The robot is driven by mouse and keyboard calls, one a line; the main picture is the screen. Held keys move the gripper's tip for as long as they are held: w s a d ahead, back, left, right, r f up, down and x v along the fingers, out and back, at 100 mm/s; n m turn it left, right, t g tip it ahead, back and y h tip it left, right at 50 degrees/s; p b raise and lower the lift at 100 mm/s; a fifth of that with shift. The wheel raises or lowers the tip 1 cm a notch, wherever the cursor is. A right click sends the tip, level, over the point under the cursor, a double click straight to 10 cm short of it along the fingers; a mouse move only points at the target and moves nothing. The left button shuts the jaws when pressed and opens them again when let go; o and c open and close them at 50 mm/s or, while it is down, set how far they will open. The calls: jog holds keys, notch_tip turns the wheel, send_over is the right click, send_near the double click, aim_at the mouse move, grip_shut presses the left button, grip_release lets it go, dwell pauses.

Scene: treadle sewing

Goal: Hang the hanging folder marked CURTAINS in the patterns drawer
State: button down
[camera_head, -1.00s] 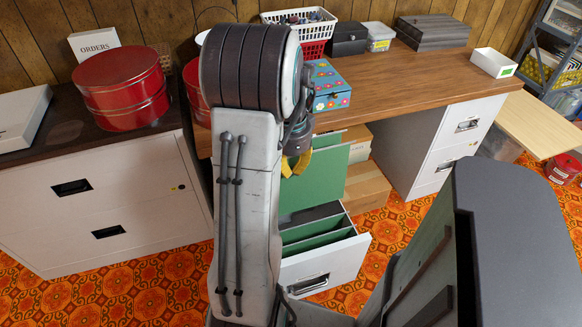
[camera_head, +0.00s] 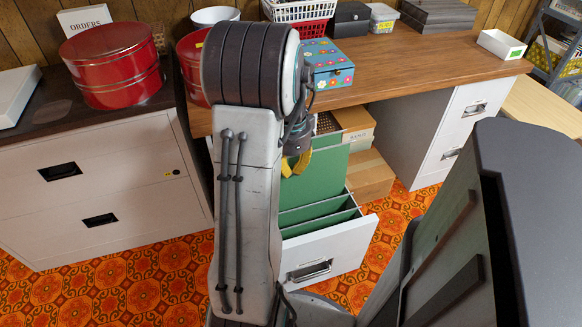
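A green hanging folder (camera_head: 322,176) hangs upright over the open patterns drawer (camera_head: 330,256), towards its rear. Its lower edge meets the drawer's interior in the picture; I cannot tell whether it hangs on the rails. No CURTAINS marking is readable. My gripper (camera_head: 296,166), with yellow fingers, is at the folder's upper left edge and appears shut on it. My arm hides most of the gripper and the drawer's left side. Other green folders (camera_head: 312,219) stand inside the drawer.
The wooden desktop (camera_head: 410,62) overhangs the drawer's rear, with a flowered box (camera_head: 328,66) near its edge. Cardboard boxes (camera_head: 368,178) stand right of the drawer. Patterned floor (camera_head: 130,280) is clear in front.

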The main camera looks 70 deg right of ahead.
aim_at(291, 179)
jog(key=shift+f+b, duration=2.35)
jog(key=shift+f, duration=0.85)
jog(key=shift+f+b, duration=2.6)
jog(key=shift+f, duration=1.65)
jog(key=c, duration=1.3)
grip_release()
jog(key=shift+c, duration=0.2)
notch_tip(291, 179, up, 11)
jog(key=shift+r, duration=0.1)
jog(key=shift+a+r, duration=0.1)
jog(key=shift+r, duration=0.25)
